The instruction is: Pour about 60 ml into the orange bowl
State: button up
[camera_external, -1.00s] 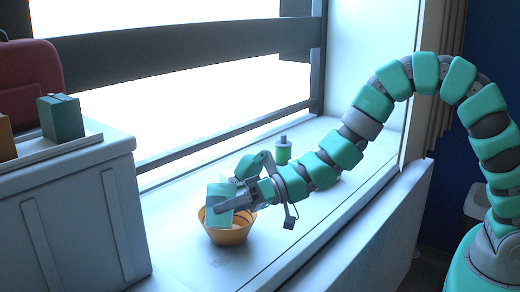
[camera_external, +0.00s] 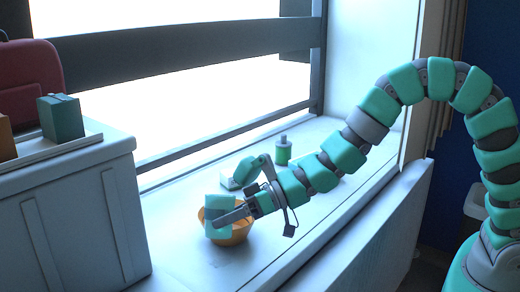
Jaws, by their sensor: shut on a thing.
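The orange bowl (camera_external: 240,236) stands on the pale sill below the window. My gripper (camera_external: 232,196) is shut on a teal container (camera_external: 219,229), which it holds tilted at the bowl's left side, over the rim. The container hides much of the bowl's inside. I cannot see any liquid or how much is in the bowl.
A green bottle with a grey cap (camera_external: 283,151) stands farther back on the sill. A white cabinet (camera_external: 75,215) at the left bears a green box (camera_external: 61,118) on a tray and a red bag (camera_external: 28,80). The sill's front is clear.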

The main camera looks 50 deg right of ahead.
aim_at(224, 237)
jog(key=shift+s+a+f+n+h+b, duration=0.15)
jog(key=shift+s+a+n+h+b, duration=0.3)
jog(key=shift+b, duration=0.25)
jog(key=f+n+b, duration=0.1)
jog(key=b, duration=0.1)
jog(key=a+f+h+b, duration=0.1)
jog(key=b, duration=0.1)
jog(key=shift+s+f+n+t, duration=0.2)
jog(key=shift+f+n+t, duration=0.1)
jog(key=shift+f+n, duration=0.05)
jog(key=shift+s+a+f+n+h+b, duration=0.1)
jog(key=shift+a+f+n+h+b, duration=0.3)
jog(key=shift+b, duration=0.6)
jog(key=shift+d, duration=0.15)
dwell(0.4)
